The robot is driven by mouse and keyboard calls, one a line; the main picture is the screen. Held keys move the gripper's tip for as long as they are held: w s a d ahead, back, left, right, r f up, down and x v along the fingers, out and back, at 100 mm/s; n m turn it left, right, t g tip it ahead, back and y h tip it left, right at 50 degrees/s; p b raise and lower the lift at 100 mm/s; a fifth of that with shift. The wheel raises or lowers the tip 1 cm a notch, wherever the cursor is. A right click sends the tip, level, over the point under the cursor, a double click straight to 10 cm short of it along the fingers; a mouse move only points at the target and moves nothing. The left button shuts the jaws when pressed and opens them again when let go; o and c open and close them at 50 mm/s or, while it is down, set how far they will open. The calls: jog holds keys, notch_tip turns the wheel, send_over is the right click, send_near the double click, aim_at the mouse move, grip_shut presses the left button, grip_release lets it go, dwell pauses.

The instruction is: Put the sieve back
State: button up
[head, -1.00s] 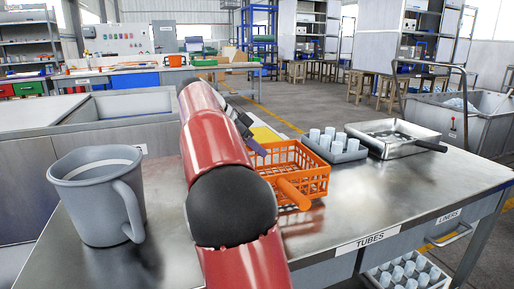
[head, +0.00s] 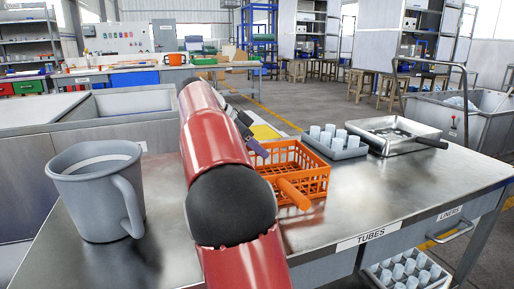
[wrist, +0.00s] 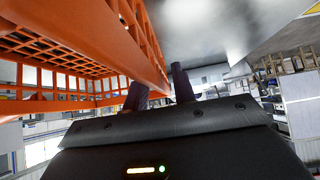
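The sieve (head: 312,180) is an orange mesh basket with a thick orange handle pointing to the front. It is at the middle of the steel table, level, and I cannot tell whether its bottom touches the table. My gripper (head: 258,149) is at its left far rim, partly hidden behind my red arm. In the wrist view the sieve (wrist: 75,70) fills the upper left, and its wall runs between the two dark fingers of my gripper (wrist: 158,90), which look shut on it. The inside of the sieve looks empty where visible.
A grey jug (head: 95,195) stands on the table at the left. A small tray of pale tubes (head: 337,150) is just behind the sieve, and a metal pan (head: 392,146) is right of it. The steel table (head: 400,190) is clear at the front right.

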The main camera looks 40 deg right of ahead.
jog(key=shift+p+v, duration=0.9)
jog(key=shift+v, duration=3)
